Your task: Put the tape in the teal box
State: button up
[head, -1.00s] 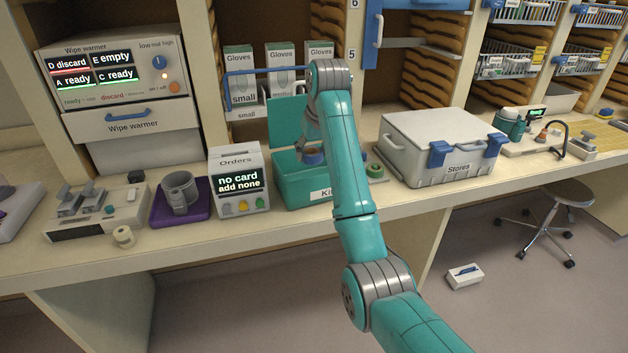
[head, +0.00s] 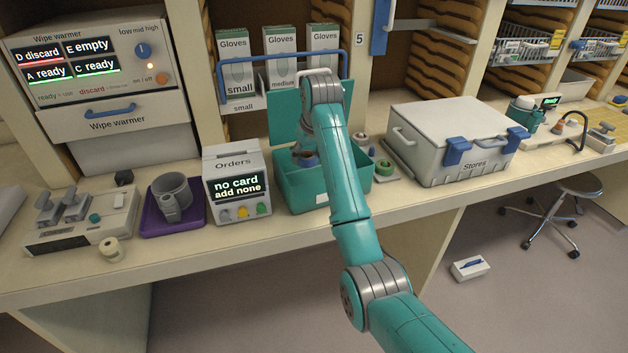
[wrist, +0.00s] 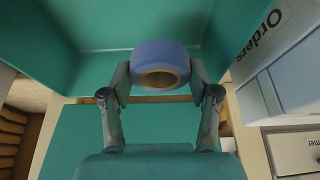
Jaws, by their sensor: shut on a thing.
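The tape (wrist: 160,62), a blue roll with a brown core, is held between the two fingers of my gripper (wrist: 160,82). In the head view the tape (head: 310,160) shows as a small blue patch, partly hidden by my arm. The teal box (head: 298,197) stands open on the counter with its lid (head: 283,122) raised at the back. My gripper (head: 305,153) is over the open box, close to its rim level. In the wrist view the box's inside (wrist: 112,30) lies beyond the tape. I cannot tell whether the tape touches the box.
The Orders unit (head: 235,185) stands close on the box's left. A green roll (head: 384,169) and the grey Stores case (head: 455,145) are on its right. Gloves boxes (head: 282,60) stand behind. A cream roll (head: 111,248) lies on the counter at left.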

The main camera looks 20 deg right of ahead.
aim_at(311, 167)
notch_tip(311, 167, down, 9)
jog(key=shift+r, duration=0.1)
dwell(0.3)
jog(key=o, duration=1)
jog(key=v, duration=1.2)
